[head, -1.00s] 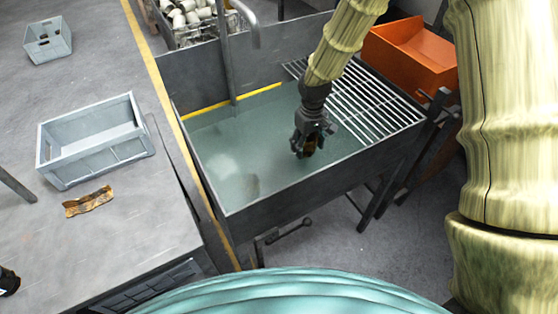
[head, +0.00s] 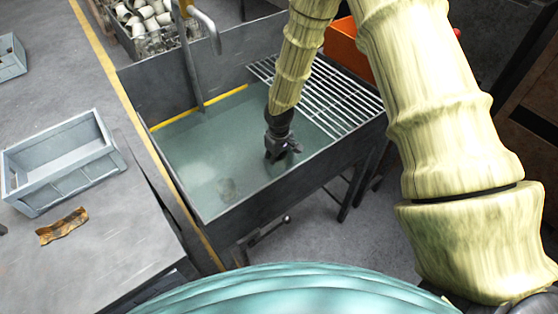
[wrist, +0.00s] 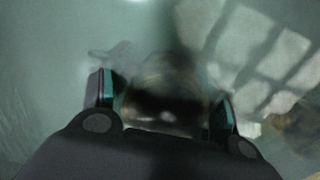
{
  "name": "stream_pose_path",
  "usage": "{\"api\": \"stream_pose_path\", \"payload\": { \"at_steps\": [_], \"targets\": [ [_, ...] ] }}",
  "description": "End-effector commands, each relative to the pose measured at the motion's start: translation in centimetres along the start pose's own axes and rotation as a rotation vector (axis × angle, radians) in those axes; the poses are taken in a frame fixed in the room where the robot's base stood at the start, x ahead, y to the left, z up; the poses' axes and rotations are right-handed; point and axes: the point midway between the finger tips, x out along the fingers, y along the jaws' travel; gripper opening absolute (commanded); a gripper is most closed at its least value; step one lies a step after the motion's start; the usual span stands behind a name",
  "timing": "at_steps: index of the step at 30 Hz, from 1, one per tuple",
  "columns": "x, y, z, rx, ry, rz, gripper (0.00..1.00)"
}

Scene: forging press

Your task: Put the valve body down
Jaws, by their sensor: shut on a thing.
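My gripper (head: 279,150) points down into the grey tank of greenish liquid, to the right of the tank's middle. In the wrist view my gripper (wrist: 164,103) has its two fingers on either side of a dark, blurred rounded thing, the valve body (wrist: 166,88), and is shut on it. The wrist picture is murky, so the valve body's shape and what lies under it are unclear. In the head view the gripper's end is dark and hides the valve body. I cannot tell whether it touches the tank floor.
The tank (head: 262,200) has raised walls and a wire rack (head: 335,95) at its right end. A pipe (head: 190,60) stands at its back wall. A grey crate (head: 30,190) and a brown rag (head: 62,227) lie on the left table. An orange bin (head: 347,48) stands behind.

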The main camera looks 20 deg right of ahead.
Motion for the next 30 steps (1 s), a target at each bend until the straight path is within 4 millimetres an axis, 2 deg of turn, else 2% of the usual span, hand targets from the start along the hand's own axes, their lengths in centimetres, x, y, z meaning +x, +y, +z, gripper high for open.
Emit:
{"api": "stream_pose_path", "payload": {
  "at_steps": [10,11,14,24,30],
  "targets": [
    [0.3,0.0,0.0,0.0,0.001,0.0,0.24],
    [0.3,0.0,0.0,0.0,0.0,0.0,0.63],
    [0.2,0.0,0.0,0.0,0.0,0.0,0.81],
    [0.2,0.0,0.0,0.0,0.001,0.0,0.83],
    [-0.7,0.0,-0.1,0.0,0.002,0.0,0.83]
  ]
}}
